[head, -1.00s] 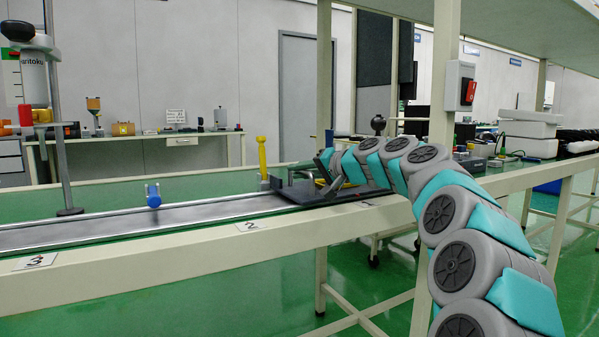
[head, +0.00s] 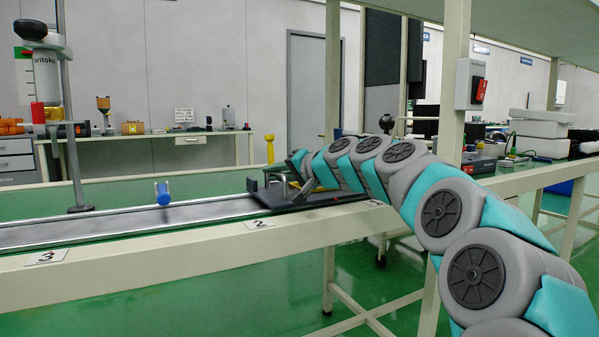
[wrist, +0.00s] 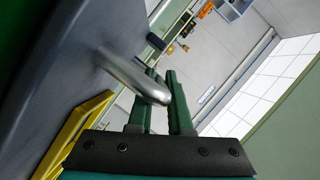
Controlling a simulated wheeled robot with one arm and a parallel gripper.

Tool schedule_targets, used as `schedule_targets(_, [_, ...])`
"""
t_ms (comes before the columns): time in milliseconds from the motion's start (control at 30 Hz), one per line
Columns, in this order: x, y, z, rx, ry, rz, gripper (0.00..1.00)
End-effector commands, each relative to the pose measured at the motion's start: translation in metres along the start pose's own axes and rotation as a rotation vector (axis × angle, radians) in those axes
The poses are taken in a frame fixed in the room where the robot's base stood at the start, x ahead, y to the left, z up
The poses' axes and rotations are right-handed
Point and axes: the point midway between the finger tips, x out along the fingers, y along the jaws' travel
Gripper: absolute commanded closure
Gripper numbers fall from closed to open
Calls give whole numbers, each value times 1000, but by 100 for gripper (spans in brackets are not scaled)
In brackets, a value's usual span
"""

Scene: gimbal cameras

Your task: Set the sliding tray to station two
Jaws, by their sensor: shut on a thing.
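The sliding tray (head: 330,198) is a dark flat plate on the rail, with a raised metal handle. Its left end is roughly level with the "2" label (head: 258,224) on the front beam, and most of it extends right of that label. My gripper (wrist: 161,80) has green fingers; in the wrist view they are shut on the tray's rounded metal handle (wrist: 135,78). In the head view my arm reaches in from the right, and the fingers are mostly hidden. The tray's dark surface (wrist: 55,70) fills the left of the wrist view.
The rail (head: 120,221) runs left from the tray, clear up to a small blue knob (head: 163,194) along its far edge. A "3" label (head: 47,257) lies farther left. A yellow post (head: 270,148) stands behind the tray. A support post (head: 456,80) rises by my arm.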

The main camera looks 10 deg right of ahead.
Motion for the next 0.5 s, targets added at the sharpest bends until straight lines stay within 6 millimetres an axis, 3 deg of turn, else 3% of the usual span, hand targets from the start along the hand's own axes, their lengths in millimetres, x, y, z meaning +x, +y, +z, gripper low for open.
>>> schedule_targets(100, [13,-25,35,-1,-8,-2,100])
schedule_targets(300, [31,-61,84,-1,-9,-2,100])
schedule_targets(500, [46,-88,119,0,-5,-1,100])
